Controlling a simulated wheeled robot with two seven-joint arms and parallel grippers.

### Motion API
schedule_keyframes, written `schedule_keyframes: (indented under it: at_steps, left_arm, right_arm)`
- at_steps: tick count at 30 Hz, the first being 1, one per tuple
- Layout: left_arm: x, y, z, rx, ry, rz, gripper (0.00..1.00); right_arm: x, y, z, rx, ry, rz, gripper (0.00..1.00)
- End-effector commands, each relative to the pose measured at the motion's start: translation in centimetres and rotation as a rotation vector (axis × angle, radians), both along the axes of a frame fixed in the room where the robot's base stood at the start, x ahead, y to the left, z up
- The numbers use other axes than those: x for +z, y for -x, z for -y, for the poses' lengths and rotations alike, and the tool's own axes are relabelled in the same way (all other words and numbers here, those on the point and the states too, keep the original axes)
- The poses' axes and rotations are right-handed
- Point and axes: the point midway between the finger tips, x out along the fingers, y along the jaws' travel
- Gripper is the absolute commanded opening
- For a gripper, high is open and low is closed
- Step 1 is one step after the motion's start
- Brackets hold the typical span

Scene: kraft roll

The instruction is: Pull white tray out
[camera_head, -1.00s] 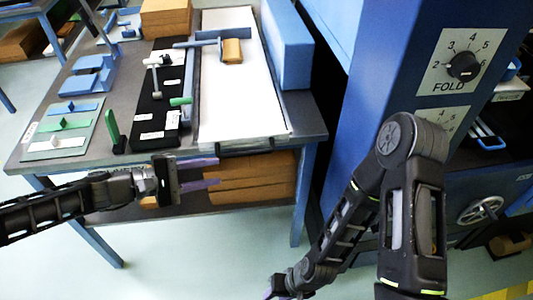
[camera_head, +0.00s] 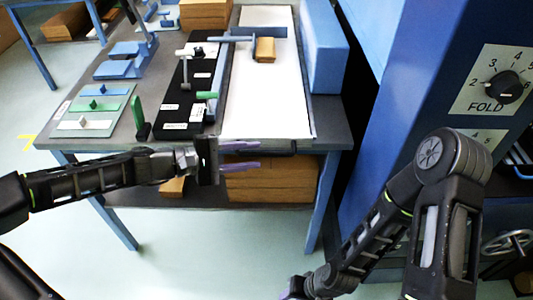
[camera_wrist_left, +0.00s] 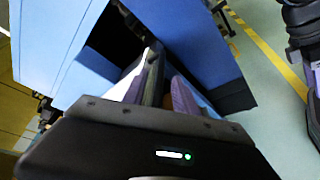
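The white tray (camera_head: 262,98) is a long, flat white panel on the grey table, with its short front end at the table's front edge. A dark handle bar (camera_head: 270,149) shows under that front end. My left gripper (camera_head: 258,155) reaches in from the left, its two purple fingers apart, one above the other. Its fingertips are just in front of the handle; contact cannot be told. In the left wrist view, the purple fingers (camera_wrist_left: 158,95) are spread with a dark bar between them. My right gripper (camera_head: 293,289) is low at the bottom edge, mostly hidden.
A blue block (camera_head: 325,50) stands right of the tray, and the blue machine (camera_head: 400,90) is further right. A black strip with tools (camera_head: 192,95) lies left of the tray. Brown blocks (camera_head: 270,180) sit on the shelf below. The floor in front is open.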

Motion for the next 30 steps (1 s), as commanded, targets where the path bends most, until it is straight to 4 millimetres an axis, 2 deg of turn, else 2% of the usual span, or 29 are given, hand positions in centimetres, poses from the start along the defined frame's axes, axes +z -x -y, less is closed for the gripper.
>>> schedule_keyframes:
  at_steps: [3,9,19,30]
  left_arm:
    - [-0.5,-0.5,1.9,-0.002,0.002,0.0,0.34]
    - [-0.9,-1.3,4.0,0.001,0.001,0.0,0.34]
    - [-1.0,-1.4,4.3,0.001,-0.001,0.0,0.34]
    - [-1.0,-1.4,4.3,0.001,-0.001,0.001,0.04]
  right_arm:
    - [-0.3,0.0,0.0,0.0,0.0,0.0,0.36]
    - [-0.5,0.0,0.0,0.0,0.0,0.0,0.36]
    - [-0.4,0.0,0.0,0.0,0.0,0.0,0.36]
    - [-0.5,0.0,0.0,0.0,0.0,0.0,0.36]
